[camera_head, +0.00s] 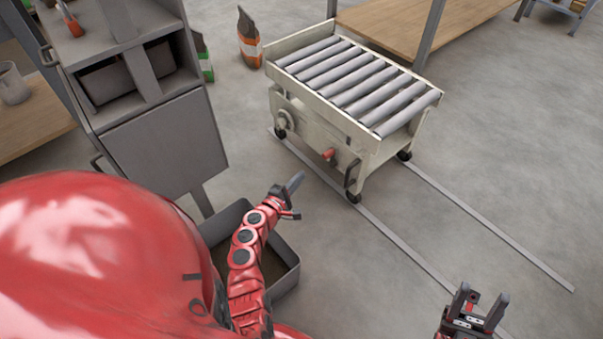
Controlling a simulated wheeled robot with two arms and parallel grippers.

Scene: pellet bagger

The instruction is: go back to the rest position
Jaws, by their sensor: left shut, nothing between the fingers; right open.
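My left gripper (293,184) is near the middle of the view, at the end of my red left arm. Its fingers are shut and nothing shows between them. It is above the floor, in front of the roller cart. My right gripper (481,303) is at the bottom right edge, over bare floor by a floor rail. Its two dark fingers stand apart and the gap between them is empty. My red body fills the bottom left corner and hides what lies behind it.
A roller cart (362,129) stands on two floor rails (492,228). A grey bagger cabinet (163,150) is at left. An open dark bin (225,220) sits beside my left arm. A bag (249,45) stands behind. The floor at right is clear.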

